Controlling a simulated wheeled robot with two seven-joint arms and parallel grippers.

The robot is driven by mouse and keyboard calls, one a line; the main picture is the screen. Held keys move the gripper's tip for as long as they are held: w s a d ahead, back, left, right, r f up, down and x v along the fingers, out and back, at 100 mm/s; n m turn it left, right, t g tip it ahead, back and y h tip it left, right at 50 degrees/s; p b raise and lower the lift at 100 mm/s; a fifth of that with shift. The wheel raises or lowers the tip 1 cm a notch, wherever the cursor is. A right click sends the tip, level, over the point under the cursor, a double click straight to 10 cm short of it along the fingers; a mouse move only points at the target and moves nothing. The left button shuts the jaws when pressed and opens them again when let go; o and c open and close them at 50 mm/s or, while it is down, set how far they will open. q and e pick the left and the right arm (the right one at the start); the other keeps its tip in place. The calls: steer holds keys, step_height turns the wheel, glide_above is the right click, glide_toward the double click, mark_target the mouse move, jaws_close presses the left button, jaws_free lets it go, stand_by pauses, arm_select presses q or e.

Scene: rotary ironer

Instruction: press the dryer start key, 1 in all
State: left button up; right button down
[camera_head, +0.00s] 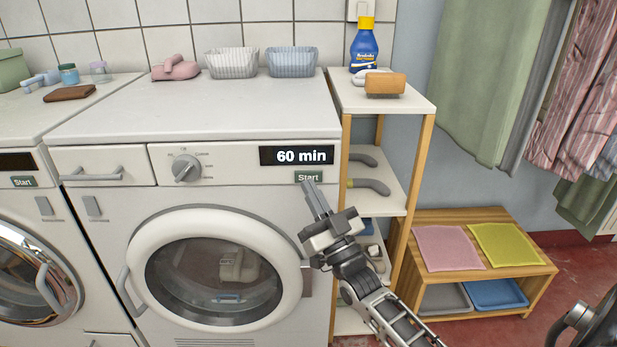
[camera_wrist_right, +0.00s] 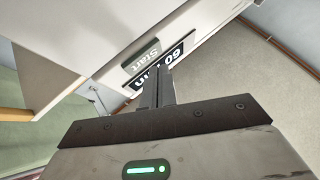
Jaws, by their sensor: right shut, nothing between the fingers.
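The dryer (camera_head: 110,160) is the white machine with a round door and a display (camera_head: 297,156) reading "60 min". Its green start key (camera_head: 306,175), marked "Start", sits just under the display. In the right wrist view the start key (camera_wrist_right: 141,56) shows beyond the fingertips, beside the display (camera_wrist_right: 174,54). My right gripper (camera_head: 315,186) is shut and empty, its fingertips at the lower edge of the key. The wrist view shows the same closed fingers (camera_wrist_right: 158,80) pointing at the panel. I cannot tell whether they touch it. My left gripper is not in view.
A second machine with its own Start key (camera_head: 23,182) stands at the left. A dial (camera_head: 186,168) is on the dryer panel. A wooden shelf (camera_head: 408,100) stands close at the right, with a low bench (camera_head: 520,272) beyond. Two baskets (camera_head: 231,63) sit on top.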

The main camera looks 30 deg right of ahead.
stand_by(0.4)
steer(key=shift+w+d, duration=0.25)
steer(key=shift+w, duration=0.1)
steer(key=shift+w+d+b, duration=0.1)
steer(key=shift+w+b, duration=0.1)
steer(key=shift+b, duration=0.1)
stand_by(0.4)
steer(key=shift+w+d, duration=0.1)
steer(key=shift+w, duration=0.05)
stand_by(0.4)
steer(key=shift+s+a+p, duration=0.45)
steer(key=shift+s, duration=0.25)
